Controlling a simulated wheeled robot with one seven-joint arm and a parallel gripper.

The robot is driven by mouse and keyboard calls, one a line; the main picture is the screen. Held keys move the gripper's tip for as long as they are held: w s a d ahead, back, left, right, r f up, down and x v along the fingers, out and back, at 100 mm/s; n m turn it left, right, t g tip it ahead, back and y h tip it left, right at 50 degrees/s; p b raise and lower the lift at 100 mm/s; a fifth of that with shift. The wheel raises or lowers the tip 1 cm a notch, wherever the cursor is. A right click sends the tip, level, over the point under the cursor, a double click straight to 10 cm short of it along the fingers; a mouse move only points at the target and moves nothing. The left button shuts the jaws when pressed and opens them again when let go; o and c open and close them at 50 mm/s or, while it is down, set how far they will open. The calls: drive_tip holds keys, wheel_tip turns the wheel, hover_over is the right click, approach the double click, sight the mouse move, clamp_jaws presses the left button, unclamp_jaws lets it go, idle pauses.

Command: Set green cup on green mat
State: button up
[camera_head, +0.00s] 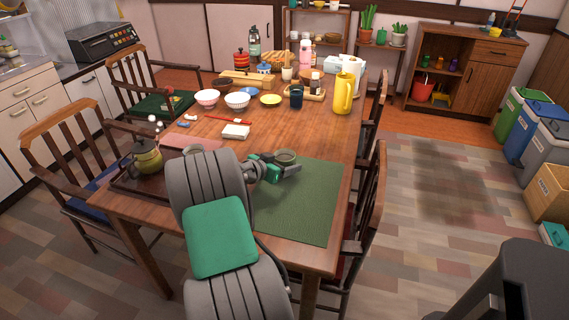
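The green mat (300,210) lies flat on the near right part of the wooden table. A small grey-green cup (286,156) is upright at the mat's far left edge, just behind my gripper (284,167). The cup's lower part is hidden by the gripper, so I cannot tell whether the fingers grip it or whether it touches the mat.
A brown tray (125,183) with a dark teapot (147,155) is at the left. The mat's right and near parts are clear.

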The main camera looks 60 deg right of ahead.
drive_tip(key=shift+o, duration=1.2)
